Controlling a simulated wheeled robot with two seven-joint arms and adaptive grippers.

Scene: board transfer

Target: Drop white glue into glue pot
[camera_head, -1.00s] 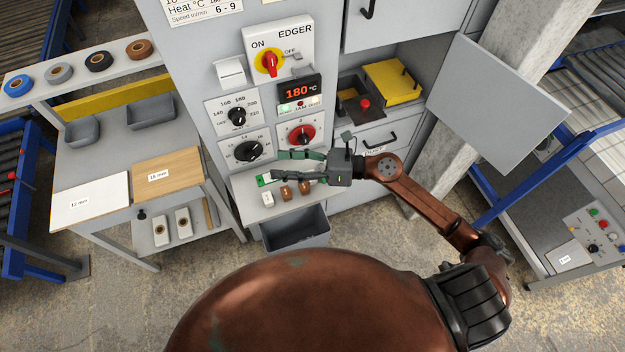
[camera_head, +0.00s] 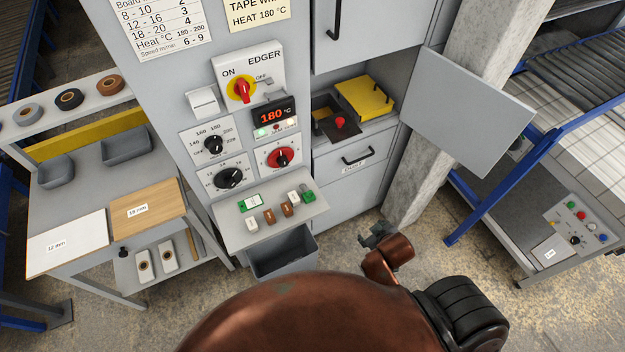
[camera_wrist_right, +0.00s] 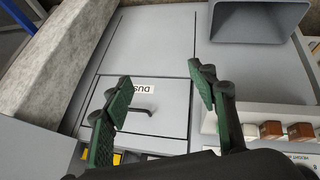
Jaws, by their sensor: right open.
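A small shelf (camera_head: 232,236) at the front of the edger holds a white block (camera_head: 252,225), brown blocks (camera_head: 269,216), a second white block (camera_head: 293,196) and a green piece (camera_head: 307,195). One white block shows in the right wrist view (camera_wrist_right: 249,131) beside brown ones. Which block is the white glue I cannot tell. A dark lid with a red knob (camera_head: 341,122) sits beside a yellow box (camera_head: 366,98) in the open compartment; it may cover the glue pot. My right gripper (camera_wrist_right: 163,98) is open and empty, apart from the shelf. My left gripper is out of view.
A grey bin (camera_head: 282,252) hangs under the shelf. An open cabinet door (camera_head: 470,110) juts out right of the compartment. A drawer (camera_head: 358,168) is below it, and a concrete pillar (camera_head: 430,165) stands beside. Dials and a switch are above the shelf.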

